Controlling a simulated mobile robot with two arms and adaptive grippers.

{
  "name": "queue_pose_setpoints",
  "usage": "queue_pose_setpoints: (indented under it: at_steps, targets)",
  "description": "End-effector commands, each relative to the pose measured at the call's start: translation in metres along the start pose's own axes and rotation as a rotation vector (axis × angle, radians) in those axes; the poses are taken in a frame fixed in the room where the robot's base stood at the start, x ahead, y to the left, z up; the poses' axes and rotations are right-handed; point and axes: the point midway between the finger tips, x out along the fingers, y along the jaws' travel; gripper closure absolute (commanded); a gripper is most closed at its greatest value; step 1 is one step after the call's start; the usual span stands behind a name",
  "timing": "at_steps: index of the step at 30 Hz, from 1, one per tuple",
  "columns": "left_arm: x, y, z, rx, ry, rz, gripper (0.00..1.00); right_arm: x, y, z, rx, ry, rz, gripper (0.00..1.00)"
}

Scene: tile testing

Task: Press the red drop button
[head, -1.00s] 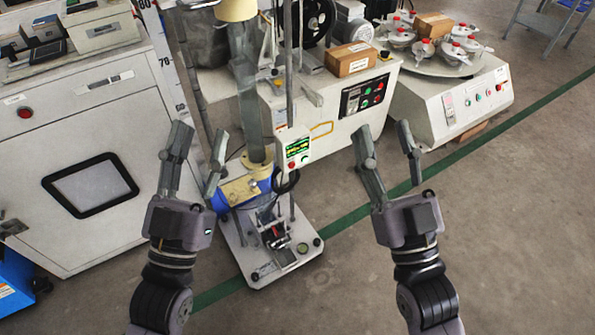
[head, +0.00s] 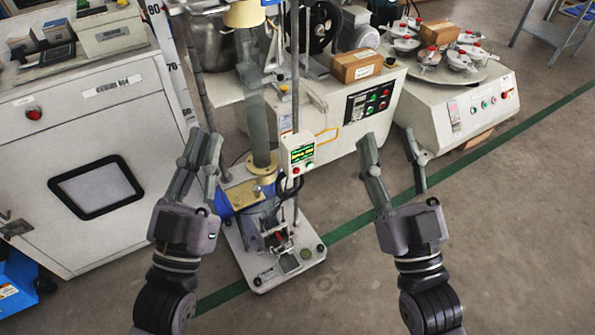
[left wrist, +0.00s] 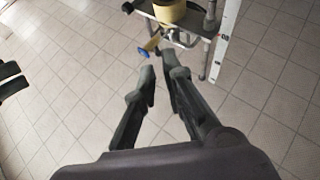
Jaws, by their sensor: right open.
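The drop tester's small white control box (head: 299,153) hangs on its column, with a lit green display. A red button (head: 296,171) sits at the box's lower left, beside a green one. My left gripper (head: 204,142) is to the left of the box, fingers pointing up and away, with nothing between them. The left wrist view shows a narrow gap between its fingertips (left wrist: 159,68). My right gripper (head: 389,142) is open and empty to the right of the box. Neither gripper visibly touches the box or the button.
The tester's base plate (head: 262,270) stands on the floor below the box. A large white cabinet (head: 120,125) with a dark-framed window is at left. A bench machine with a red-and-green button panel (head: 369,100) and a cardboard box (head: 356,66) stand behind. Floor at right is clear.

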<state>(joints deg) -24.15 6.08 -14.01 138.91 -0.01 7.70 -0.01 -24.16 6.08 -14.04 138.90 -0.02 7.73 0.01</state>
Motion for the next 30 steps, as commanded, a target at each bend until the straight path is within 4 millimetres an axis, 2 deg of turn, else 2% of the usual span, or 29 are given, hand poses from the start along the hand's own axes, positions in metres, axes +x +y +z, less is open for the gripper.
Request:
queue_pose_setpoints:
  at_steps: [3,30]
  targets:
    - [0.0000,0.0000,0.0002,0.000,0.000,0.000,1.00,0.0000,0.0000,0.0002,0.000,-0.001,0.000,0.56]
    - [0.0000,-0.0001,0.0002,0.000,-0.001,0.000,1.00,0.0000,0.0003,0.0003,0.000,-0.001,0.001,0.56]
